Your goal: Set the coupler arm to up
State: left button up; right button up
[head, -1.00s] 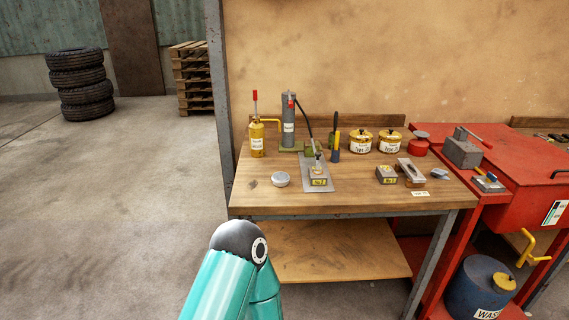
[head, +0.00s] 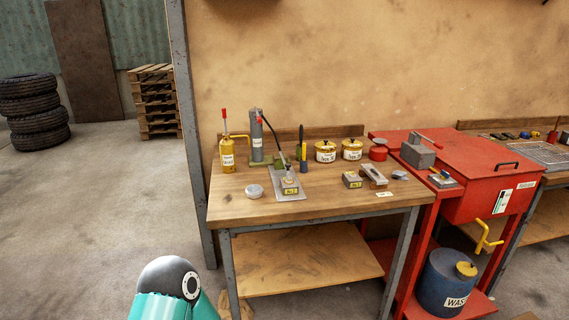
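I cannot tell for sure which part is the coupler arm. On the wooden workbench (head: 330,199), a grey upright cylinder (head: 257,140) stands on a green base at the back left. It has a red tip, and a black hose (head: 271,131) curves down from it towards a small labelled block (head: 290,188) on a grey metal plate. A small upright fitting stands on that block; its position is too small to read. A yellow canister (head: 227,157) with a red-tipped upright rod stands left of the cylinder. Neither of my grippers is in view; only a teal arm link of mine shows at the bottom left.
Yellow tins (head: 325,152), a second labelled block (head: 352,180) and a round grey lid (head: 254,191) are on the bench. A red cabinet (head: 488,182) with a yellow crank (head: 485,238) stands right, a blue waste drum (head: 445,290) below. Open floor lies left.

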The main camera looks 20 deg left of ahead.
aim_at(287, 165)
jog(key=u, duration=0.05)
jog(key=i, duration=1)
jog(key=z, duration=0.05)
